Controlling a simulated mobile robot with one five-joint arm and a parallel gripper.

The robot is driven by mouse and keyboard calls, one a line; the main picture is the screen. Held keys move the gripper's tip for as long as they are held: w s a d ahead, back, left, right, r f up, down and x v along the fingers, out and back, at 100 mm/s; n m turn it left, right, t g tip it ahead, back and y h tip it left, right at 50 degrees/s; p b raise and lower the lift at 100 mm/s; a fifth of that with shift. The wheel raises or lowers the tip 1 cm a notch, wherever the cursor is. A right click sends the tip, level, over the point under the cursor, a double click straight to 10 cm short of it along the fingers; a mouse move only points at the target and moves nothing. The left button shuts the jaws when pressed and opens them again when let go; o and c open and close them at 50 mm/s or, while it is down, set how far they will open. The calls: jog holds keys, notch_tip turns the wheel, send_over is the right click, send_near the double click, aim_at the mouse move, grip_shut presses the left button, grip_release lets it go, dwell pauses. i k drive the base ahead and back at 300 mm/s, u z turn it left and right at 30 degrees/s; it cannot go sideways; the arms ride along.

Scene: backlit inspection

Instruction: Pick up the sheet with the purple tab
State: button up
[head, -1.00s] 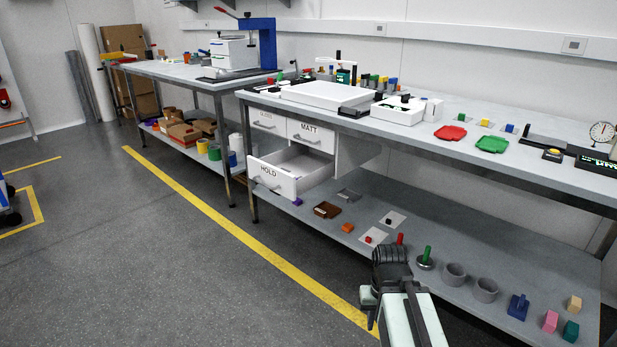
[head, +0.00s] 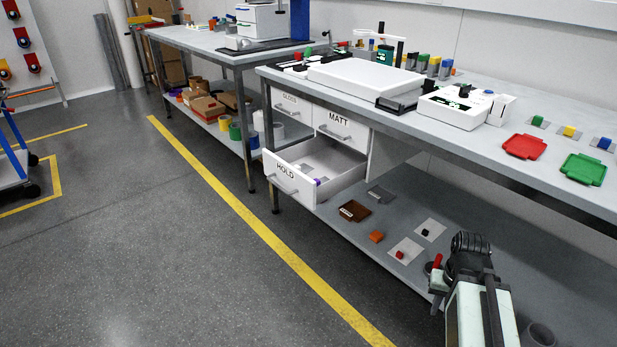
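A small purple piece (head: 318,181) shows in the open HOLD drawer (head: 285,179), near its front right; it looks like a tab on a pale sheet, but the sheet's outline is hard to make out. A second pale patch lies further back in the drawer. On the lower shelf lie a clear sheet with a red tab (head: 406,245) and one with a black tab (head: 434,225). My gripper (head: 468,244) is at the lower right, over the shelf's front side and well right of the drawer. Its fingers cannot be made out.
The lower shelf (head: 375,225) also holds a brown tray (head: 354,211), an orange block (head: 377,236) and a red-handled piece (head: 437,262) beside my arm. The MATT drawer (head: 341,128) above is shut.

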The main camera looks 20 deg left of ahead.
aim_at(319, 181)
jog(key=u, duration=0.35)
jog(key=i, duration=0.7)
jog(key=u, duration=0.5)
jog(key=k, duration=0.75)
jog(key=u, duration=0.15)
jog(key=i, duration=0.8)
